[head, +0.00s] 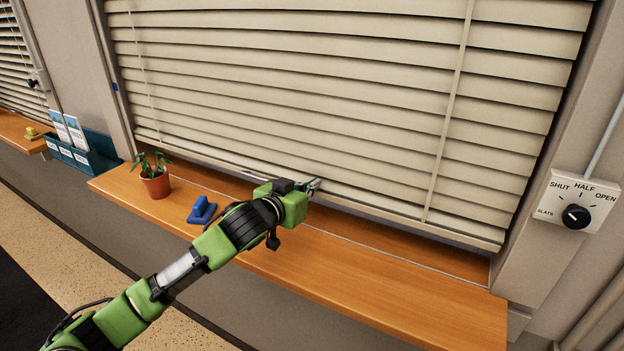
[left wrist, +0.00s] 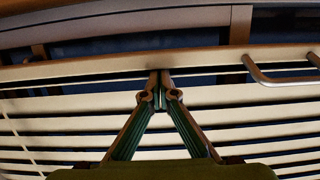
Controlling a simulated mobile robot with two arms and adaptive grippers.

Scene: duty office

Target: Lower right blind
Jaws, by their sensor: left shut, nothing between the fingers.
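The large cream slatted blind (head: 330,80) hangs over the window in the head view, its bottom rail a little above the wooden sill (head: 400,290). In the left wrist view, the bottom rail (left wrist: 100,67) runs across the picture, with a metal handle (left wrist: 285,78) on it to the right. My left gripper (head: 316,184) is at the lower edge of the blind. In the left wrist view, its fingertips (left wrist: 160,82) are together at the rail, left of the handle, with nothing between them. Whether they touch the rail is unclear. My right gripper is in neither view.
A potted plant (head: 155,185) and a blue object (head: 202,210) stand on the sill, left of my gripper. A slats dial (head: 576,216) marked SHUT, HALF, OPEN is on the right wall. Another blind (head: 14,65) and a teal leaflet holder (head: 98,160) are at the left.

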